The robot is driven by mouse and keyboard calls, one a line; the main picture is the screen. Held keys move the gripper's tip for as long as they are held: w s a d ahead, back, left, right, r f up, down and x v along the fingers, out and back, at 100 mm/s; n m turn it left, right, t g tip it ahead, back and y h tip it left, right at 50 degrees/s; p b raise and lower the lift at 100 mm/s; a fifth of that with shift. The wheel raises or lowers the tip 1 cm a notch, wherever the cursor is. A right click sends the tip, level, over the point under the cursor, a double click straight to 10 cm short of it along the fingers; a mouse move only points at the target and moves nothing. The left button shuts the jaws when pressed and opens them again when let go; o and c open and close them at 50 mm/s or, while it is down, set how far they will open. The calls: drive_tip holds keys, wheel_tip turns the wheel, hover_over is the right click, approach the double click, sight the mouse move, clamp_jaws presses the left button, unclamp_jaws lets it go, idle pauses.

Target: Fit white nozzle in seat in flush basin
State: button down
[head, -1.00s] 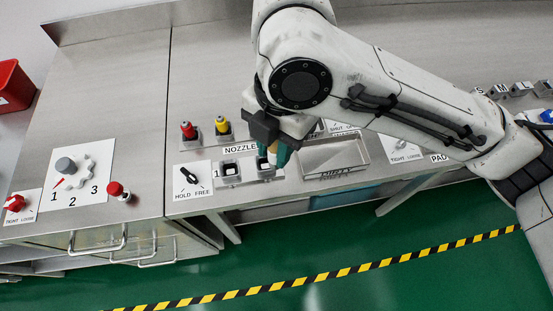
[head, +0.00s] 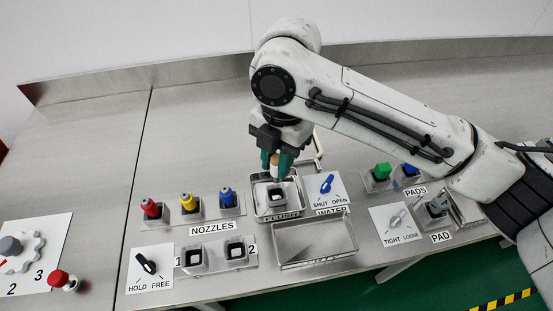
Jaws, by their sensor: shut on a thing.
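My gripper (head: 281,163) hangs upright in the head view with its teal fingers shut on the white nozzle (head: 275,159). Only a small pale and tan part of the nozzle shows between the fingers. The flush basin (head: 263,212) is directly below, a small metal tray with a label on its front. Its seat (head: 277,197) is a grey block with a dark square opening. The nozzle's lower end looks just above or at the back of the seat; I cannot tell whether they touch.
Red (head: 151,208), yellow (head: 188,203) and blue (head: 227,198) nozzles stand in the rack at left. Two empty seats, 1 (head: 194,258) and 2 (head: 236,249), are in front. The water switch plate (head: 326,188) is close right of the basin. An empty tray (head: 315,243) lies in front.

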sight(276, 180)
wheel_tip(276, 180, down, 4)
drive_tip(key=b, duration=0.3)
drive_tip(key=shift+r, duration=0.2)
drive_tip(key=shift+f+b, duration=0.45)
drive_tip(key=shift+f, duration=0.8)
drive_tip(key=shift+f, duration=0.5)
drive_tip(key=c, duration=0.8)
unclamp_jaws()
